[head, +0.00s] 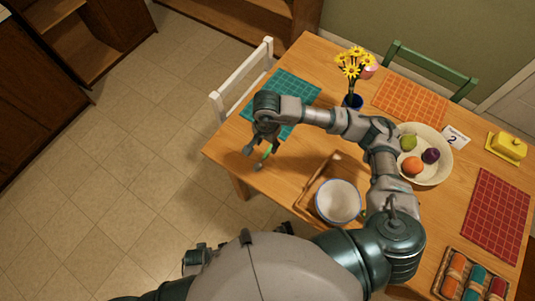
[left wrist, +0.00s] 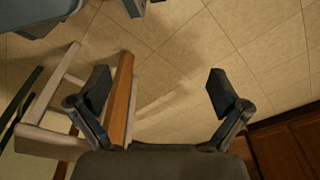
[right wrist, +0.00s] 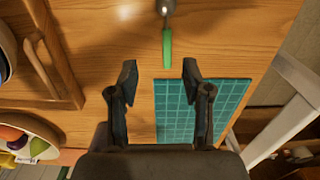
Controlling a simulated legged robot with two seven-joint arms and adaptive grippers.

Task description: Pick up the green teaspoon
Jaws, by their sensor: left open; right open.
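The green teaspoon (right wrist: 167,48) lies on the wooden table near the left corner. In the right wrist view its green handle points toward my right gripper and its metal bowl (right wrist: 166,8) is at the top edge. In the head view a bit of its green handle (head: 267,150) shows by the right gripper. My right gripper (right wrist: 158,72) is open and empty, with the handle's end ahead of the gap between its fingers. It also shows in the head view (head: 253,158), above the table. My left gripper (left wrist: 157,82) is open and empty, with floor tiles behind it.
A teal placemat (head: 296,88) lies beside the spoon. A wooden tray (head: 312,188) and a white bowl (head: 338,202) stand right of it. A fruit bowl (head: 440,176), flower vase (head: 352,101) and butter dish (head: 508,147) are farther off. A white chair (head: 243,80) stands at the table's edge.

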